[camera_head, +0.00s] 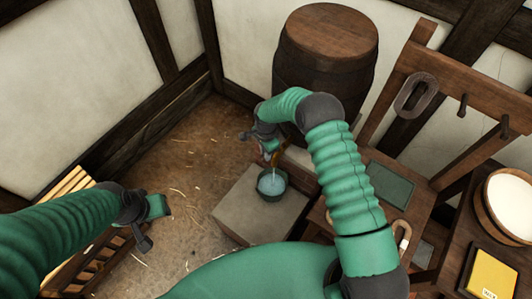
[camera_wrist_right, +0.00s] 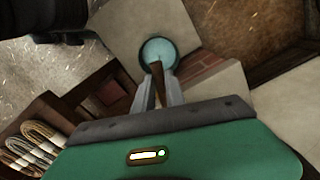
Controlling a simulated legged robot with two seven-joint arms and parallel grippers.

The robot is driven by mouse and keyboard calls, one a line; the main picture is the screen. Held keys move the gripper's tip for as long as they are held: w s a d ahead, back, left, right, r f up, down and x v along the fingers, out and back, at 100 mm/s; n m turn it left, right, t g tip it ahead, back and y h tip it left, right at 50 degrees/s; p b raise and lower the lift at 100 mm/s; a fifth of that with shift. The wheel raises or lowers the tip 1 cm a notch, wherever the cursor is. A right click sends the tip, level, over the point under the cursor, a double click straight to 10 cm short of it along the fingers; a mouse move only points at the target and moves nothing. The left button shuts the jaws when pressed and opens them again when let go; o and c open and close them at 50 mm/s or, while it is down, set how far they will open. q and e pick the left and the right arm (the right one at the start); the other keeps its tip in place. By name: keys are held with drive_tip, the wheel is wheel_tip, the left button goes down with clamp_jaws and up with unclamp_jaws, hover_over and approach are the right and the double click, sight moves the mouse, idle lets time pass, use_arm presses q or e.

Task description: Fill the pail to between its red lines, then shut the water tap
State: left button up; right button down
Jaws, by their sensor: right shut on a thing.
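The pail (camera_head: 272,185) is small and dark-rimmed, standing on a pale stone block (camera_head: 243,212) below the barrel (camera_head: 322,85). Pale blue water shows inside it, and a thin stream falls into it from the tap. The pail also shows in the right wrist view (camera_wrist_right: 158,50). Its red lines cannot be made out. My right gripper (camera_head: 270,150) is at the tap, above the pail. In the wrist view its fingers are shut on the brown tap handle (camera_wrist_right: 158,88). My left gripper (camera_head: 154,222) hangs at the left, away from the pail, its jaws unclear.
A slatted wooden thing (camera_head: 75,183) stands at the left. At the right are a wooden rack with pegs (camera_head: 462,105), a tub with pale contents (camera_head: 510,203) and a yellow box (camera_head: 490,272). Coiled ropes (camera_wrist_right: 32,148) show in the wrist view. Straw-strewn floor is open in the middle.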

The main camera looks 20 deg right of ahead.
drive_tip(key=w+m+b, duration=0.2)
drive_tip(key=m+b, duration=0.1)
drive_tip(key=w+m+b, duration=0.1)
drive_tip(key=m, duration=0.1)
drive_tip(key=shift+w+d+r, duration=0.15)
drive_tip(key=shift+w+r, duration=0.05)
drive_tip(key=shift+r, duration=0.05)
drive_tip(key=c, duration=1.5)
unclamp_jaws()
drive_tip(key=shift+c, duration=0.2)
drive_tip(key=shift+o, duration=0.8)
drive_tip(key=shift+f, duration=0.2)
drive_tip(key=shift+s, duration=0.1)
